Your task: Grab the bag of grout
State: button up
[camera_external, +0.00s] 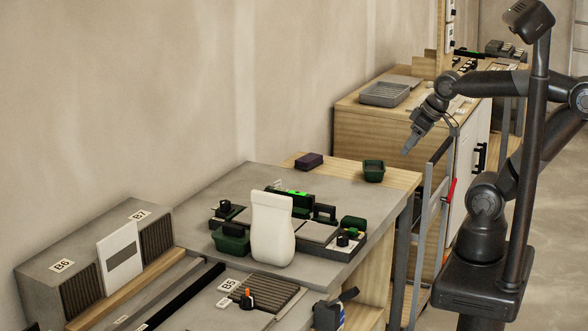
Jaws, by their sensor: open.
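A white bag (273,230), which looks like the bag of grout, stands upright near the front edge of the grey worktop (370,205). It hides part of the tile tools behind it. My gripper (408,146) is up and to the right of the bag, well apart from it, in front of the wooden cabinet. It points down and holds nothing that I can see. The gap between its fingers is too small to make out.
Close around the bag are a green box (231,239), grey tiles and black-handled tools. A green tray (373,171) and a dark purple block (308,160) sit farther back. A grey cart frame (433,215) with a red handle stands between my base and the worktop.

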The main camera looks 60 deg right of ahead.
jog(key=w+a+r+g, duration=0.1)
jog(key=w+a+r, duration=0.4)
jog(key=w, duration=0.4)
jog(key=g, duration=0.2)
send_near(271, 205)
jog(key=shift+w+d+f, duration=0.15)
jog(key=shift+d+f, duration=0.45)
jog(key=shift+d, duration=0.15)
jog(key=shift+t, duration=0.3)
jog(key=x, duration=0.5)
jog(key=shift+a+x, duration=0.15)
jog(key=shift+x, duration=1.2)
jog(key=shift+a+x, duration=0.15)
jog(key=shift+x, duration=1.2)
jog(key=shift+f, duration=0.2)
